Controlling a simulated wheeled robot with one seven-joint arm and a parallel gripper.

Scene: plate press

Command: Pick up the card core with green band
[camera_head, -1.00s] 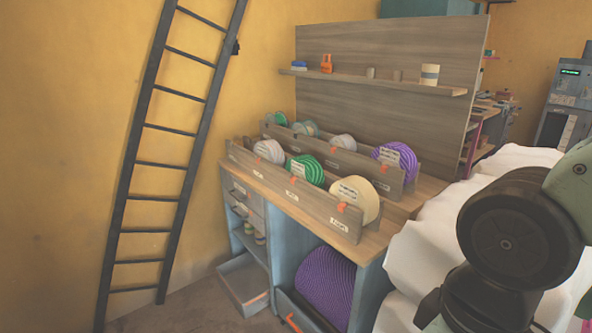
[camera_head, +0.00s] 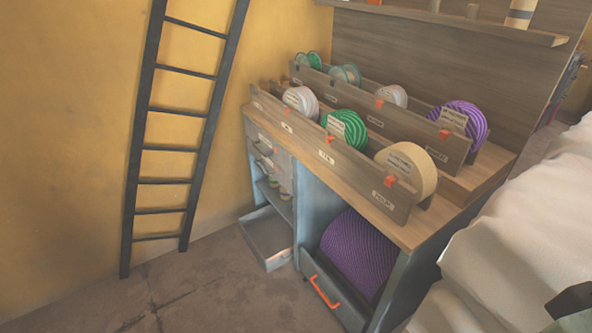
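Small tan and greenish cylinders (camera_head: 285,196) sit on an inner shelf on the left side of the blue cabinet. They may be card cores, but they are too small and shaded for me to make out a green band for sure. More small cylinders stand on the wall shelf (camera_head: 452,23), and the tops of some are cut off by the picture edge. Among them is a pale cylinder with a band (camera_head: 520,13), whose band does not look green. My gripper is not in view; only a bit of my arm shows at the lower right corner.
The workbench (camera_head: 462,216) holds ribbon spools in wooden racks, including a green spool (camera_head: 345,129) and a cream spool (camera_head: 406,168). An open grey drawer (camera_head: 268,240) and an orange-handled drawer (camera_head: 330,300) jut out below. A ladder leans left; white bulky material (camera_head: 530,230) stands right.

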